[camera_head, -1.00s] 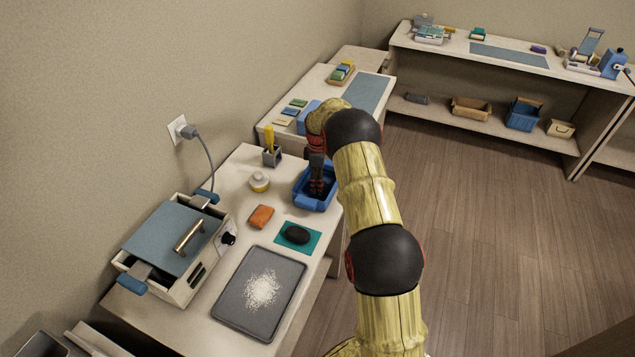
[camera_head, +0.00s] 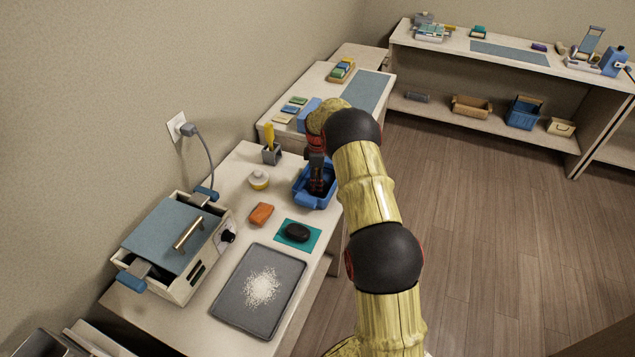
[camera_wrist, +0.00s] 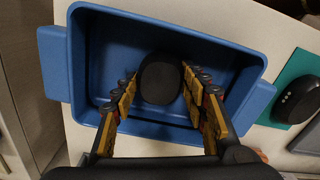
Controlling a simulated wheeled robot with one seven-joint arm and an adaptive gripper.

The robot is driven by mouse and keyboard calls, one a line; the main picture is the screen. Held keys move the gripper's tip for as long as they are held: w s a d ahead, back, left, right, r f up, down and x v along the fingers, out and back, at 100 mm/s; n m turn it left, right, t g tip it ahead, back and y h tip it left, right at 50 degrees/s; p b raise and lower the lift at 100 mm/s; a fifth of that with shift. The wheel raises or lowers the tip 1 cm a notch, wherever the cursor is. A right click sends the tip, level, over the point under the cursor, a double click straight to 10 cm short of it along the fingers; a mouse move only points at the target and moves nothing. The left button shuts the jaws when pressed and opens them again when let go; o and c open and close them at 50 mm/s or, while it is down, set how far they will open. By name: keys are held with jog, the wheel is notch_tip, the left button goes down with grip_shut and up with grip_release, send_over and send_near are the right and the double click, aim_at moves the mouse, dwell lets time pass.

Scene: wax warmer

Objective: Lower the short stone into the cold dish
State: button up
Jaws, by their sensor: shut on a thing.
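A short, dark rounded stone (camera_wrist: 160,80) is between the two fingertips of my gripper (camera_wrist: 158,72), which is shut on it. In the wrist view the stone is inside the outline of a blue dish (camera_wrist: 105,45), over its floor. I cannot tell whether it touches the floor. In the head view the blue dish (camera_head: 309,201) stands at the right edge of the near table, and my gripper (camera_head: 316,188) reaches down into it. The stone is hard to make out there.
Another black stone (camera_head: 297,231) lies on a teal mat (camera_head: 284,242) in front of the dish. An orange block (camera_head: 261,214), a white round jar (camera_head: 259,180), a grey tray (camera_head: 235,300) of white grains and a blue-lidded warmer (camera_head: 165,238) share the table.

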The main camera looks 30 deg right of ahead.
jog(key=o, duration=1.3)
jog(key=shift+o, duration=0.4)
notch_tip(320, 180, up, 12)
